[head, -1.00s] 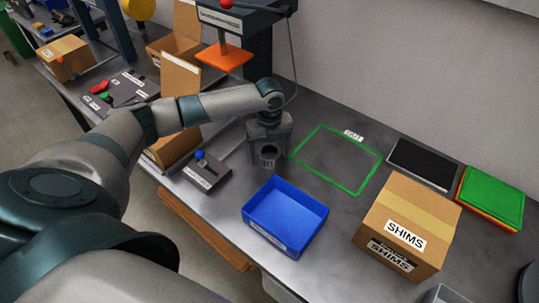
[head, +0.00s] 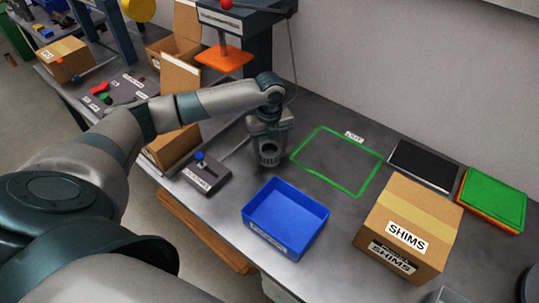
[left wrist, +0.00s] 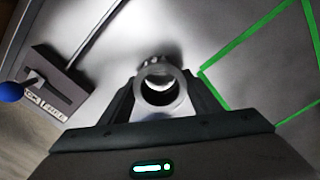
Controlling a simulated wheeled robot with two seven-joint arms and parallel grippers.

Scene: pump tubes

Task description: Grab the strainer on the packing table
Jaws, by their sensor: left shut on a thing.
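The strainer is a short dark grey ring-shaped part (head: 268,153) with a slotted lower rim. My left gripper (head: 267,145) is shut on it and points down over the packing table (head: 230,215). In the left wrist view the strainer's round open end (left wrist: 160,88) sits between the two fingers of the left gripper (left wrist: 160,98). Whether it touches the table I cannot tell. My right gripper is not in view.
A blue bin (head: 285,220) stands in front, and a green outlined area (head: 338,192) lies to the right. A lever box (head: 203,178) is close on the left. A SHIMS carton (head: 405,225), a dark panel (head: 424,166) and green trays (head: 494,198) stand further right.

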